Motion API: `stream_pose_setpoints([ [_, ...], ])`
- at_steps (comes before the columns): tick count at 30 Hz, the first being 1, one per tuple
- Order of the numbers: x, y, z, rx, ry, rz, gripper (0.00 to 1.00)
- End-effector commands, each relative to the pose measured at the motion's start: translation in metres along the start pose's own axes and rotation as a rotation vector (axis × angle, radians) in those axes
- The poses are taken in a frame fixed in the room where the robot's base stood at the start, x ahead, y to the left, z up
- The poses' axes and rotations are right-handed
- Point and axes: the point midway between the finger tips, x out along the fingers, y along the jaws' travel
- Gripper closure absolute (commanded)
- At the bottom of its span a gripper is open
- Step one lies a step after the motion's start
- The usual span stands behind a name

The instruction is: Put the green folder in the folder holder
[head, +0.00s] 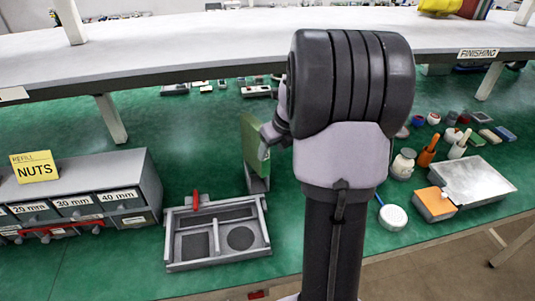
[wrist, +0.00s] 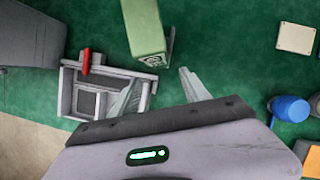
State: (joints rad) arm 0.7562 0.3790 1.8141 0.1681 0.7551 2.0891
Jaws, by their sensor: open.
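The green folder (head: 252,144) stands upright on the green worktop, just behind the grey tray, with a grey part at its lower right side. In the wrist view the folder (wrist: 144,28) is at the top centre, ahead of my fingers. My gripper (wrist: 162,84) is open with nothing between its fingers, and the folder lies just beyond the fingertips. In the head view my arm hides most of the gripper.
A grey compartment tray (head: 216,262) with a red-handled item (head: 195,200) is in front of the folder. A nuts drawer unit (head: 75,195) stands left. Jars, brushes and a metal plate (head: 472,180) lie right. The upper shelf (head: 190,48) overhangs the worktop.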

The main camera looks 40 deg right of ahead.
Motion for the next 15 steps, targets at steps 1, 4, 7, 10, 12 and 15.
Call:
stream_pose_setpoints([
  [1, -0.011, 0.0, 0.001, 0.001, 0.0, 0.0, 0.46],
  [4, -0.021, 0.0, 0.0, 0.0, 0.0, 0.0, 0.46],
  [7, -0.023, 0.0, 0.0, 0.0, 0.001, 0.001, 0.46],
  [10, -0.03, 0.012, 0.002, -0.063, -0.004, 0.004, 0.46],
  [12, -0.053, 0.052, 0.007, -0.298, -0.022, 0.015, 0.46],
  [15, -0.11, 0.155, -0.008, -0.955, -0.079, 0.036, 0.46],
])
